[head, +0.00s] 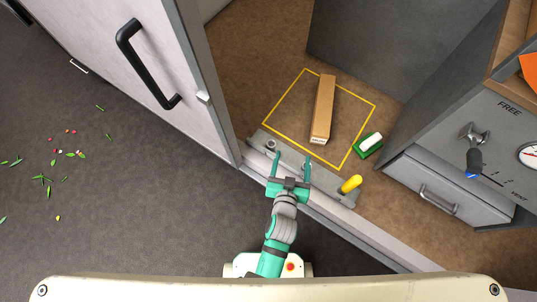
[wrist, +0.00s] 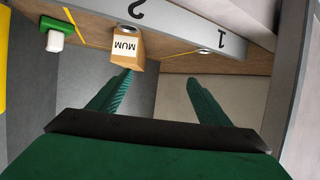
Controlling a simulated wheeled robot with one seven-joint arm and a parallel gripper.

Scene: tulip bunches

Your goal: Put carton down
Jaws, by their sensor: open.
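The carton (head: 323,108) is a long brown box lying on the brown floor of the open compartment. It lies mostly inside a yellow square outline (head: 283,96), its far end reaching the outline's far line. Its near end shows a printed label in the wrist view (wrist: 126,47). My gripper (head: 291,158) is open and empty, at the grey sill just short of the carton's near end. In the wrist view its two green fingers (wrist: 158,79) are spread apart, with the carton ahead near the left finger. The carton appears apart from both fingers.
A green and white block (head: 368,145) stands right of the outline. An open door with a black handle (head: 142,65) is left; a gauge cabinet (head: 480,140) is right. Petals litter the floor.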

